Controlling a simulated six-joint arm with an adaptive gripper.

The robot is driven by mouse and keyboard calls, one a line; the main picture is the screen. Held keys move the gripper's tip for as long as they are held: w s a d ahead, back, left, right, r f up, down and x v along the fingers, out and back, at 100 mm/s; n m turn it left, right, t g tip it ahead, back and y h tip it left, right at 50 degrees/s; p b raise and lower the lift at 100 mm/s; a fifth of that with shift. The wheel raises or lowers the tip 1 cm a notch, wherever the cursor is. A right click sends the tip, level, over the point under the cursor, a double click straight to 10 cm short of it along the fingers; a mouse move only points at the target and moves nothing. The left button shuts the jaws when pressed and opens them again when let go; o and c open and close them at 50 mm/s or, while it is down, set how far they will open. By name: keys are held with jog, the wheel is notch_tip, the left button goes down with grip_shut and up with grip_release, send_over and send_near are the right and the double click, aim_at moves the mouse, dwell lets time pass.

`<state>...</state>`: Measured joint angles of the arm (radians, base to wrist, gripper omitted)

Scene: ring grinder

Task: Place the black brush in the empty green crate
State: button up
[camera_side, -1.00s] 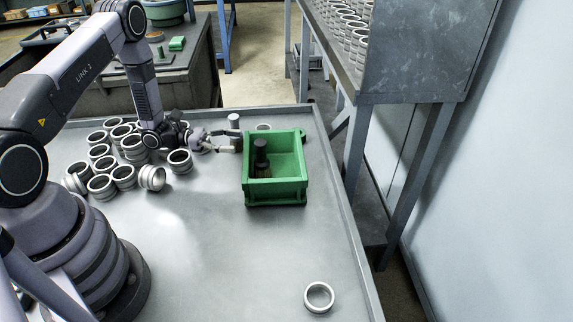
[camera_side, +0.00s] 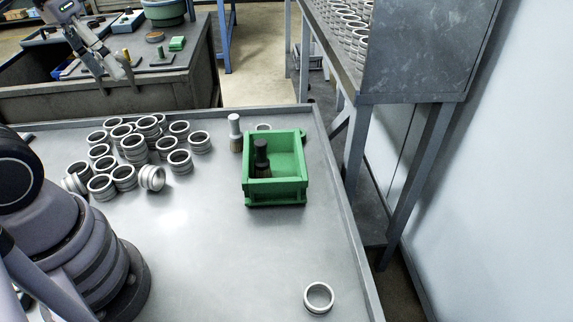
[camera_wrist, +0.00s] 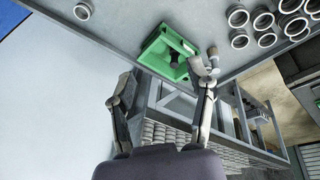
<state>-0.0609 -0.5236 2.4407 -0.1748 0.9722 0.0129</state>
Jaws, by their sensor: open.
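The black brush (camera_side: 261,158) stands roughly upright inside the green crate (camera_side: 277,192), at its left side, bristles down. The crate rests on the grey table near the right edge. The brush also shows in the wrist view (camera_wrist: 174,61), within the crate (camera_wrist: 152,53). My gripper (camera_side: 115,84) is high at the upper left in the side view, well away from the crate. Its fingers are apart with nothing between them, as the wrist view (camera_wrist: 165,88) also shows.
A white-handled brush (camera_side: 235,133) stands just left of the crate. Several metal rings (camera_side: 125,155) cluster on the table's left, and one ring (camera_side: 319,297) lies alone at front right. The table's front middle is clear. A metal stand (camera_side: 410,60) is at the right.

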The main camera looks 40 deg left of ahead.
jog(key=s+a+r+t, duration=0.1)
jog(key=s+r+m+t+y, duration=0.1)
jog(key=shift+a+t, duration=0.3)
jog(key=shift+a, duration=0.05)
